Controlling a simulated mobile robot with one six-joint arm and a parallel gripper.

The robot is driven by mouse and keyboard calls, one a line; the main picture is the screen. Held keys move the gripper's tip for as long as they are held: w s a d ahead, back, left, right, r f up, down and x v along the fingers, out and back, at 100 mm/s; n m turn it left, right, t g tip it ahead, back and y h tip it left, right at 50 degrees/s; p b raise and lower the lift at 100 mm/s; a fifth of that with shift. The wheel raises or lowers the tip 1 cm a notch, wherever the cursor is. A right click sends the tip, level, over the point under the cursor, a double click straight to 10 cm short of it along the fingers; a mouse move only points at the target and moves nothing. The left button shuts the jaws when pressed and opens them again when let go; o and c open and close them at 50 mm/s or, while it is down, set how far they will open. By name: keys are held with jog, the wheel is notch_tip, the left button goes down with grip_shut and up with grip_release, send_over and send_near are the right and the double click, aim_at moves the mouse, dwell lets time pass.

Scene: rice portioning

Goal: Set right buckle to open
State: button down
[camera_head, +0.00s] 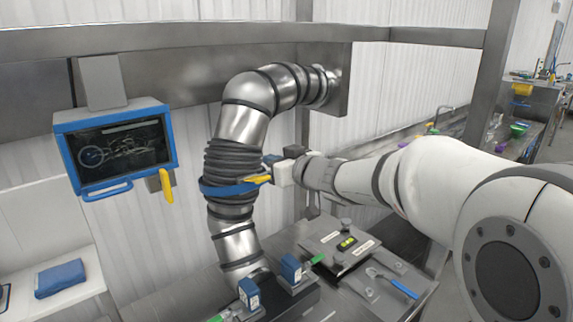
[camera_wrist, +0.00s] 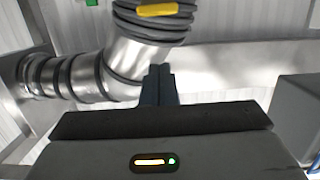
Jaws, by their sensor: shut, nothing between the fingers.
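A yellow buckle lever (camera_head: 258,180) sits on the right side of a blue clamp ring (camera_head: 225,190) around the dark ribbed sleeve (camera_head: 232,160) of a steel pipe. In the wrist view a yellow piece (camera_wrist: 157,10), apparently this lever, shows at the top against the ribbed sleeve. My gripper (camera_head: 268,160) is at the right side of the sleeve, just above the lever in the head view. In the wrist view my gripper's dark fingers (camera_wrist: 160,70) are together and empty, apart in the picture from the yellow piece. Whether they touch the sleeve I cannot tell. The ring's far side is hidden.
A blue-framed screen (camera_head: 115,145) hangs at the left, with a yellow handle (camera_head: 167,186) beside it. Below the pipe is a steel machine top (camera_head: 350,285) with blue blocks (camera_head: 291,268) and a blue-handled tool (camera_head: 398,286). The wall behind is white.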

aim_at(265, 179)
jog(key=f, duration=0.1)
jog(key=w+f, duration=0.1)
jog(key=f, duration=0.1)
jog(key=a+f, duration=0.1)
jog(key=shift+w+a+f, duration=0.1)
jog(key=shift+w+f, duration=0.05)
jog(key=shift+w, duration=0.05)
jog(key=f+b, duration=0.1)
jog(key=b, duration=0.3)
jog(key=shift+s+f+t+y+b, duration=0.1)
jog(key=shift+f+t+y+b, duration=0.2)
jog(key=shift+f+t+b, duration=0.1)
jog(key=shift+r, duration=0.2)
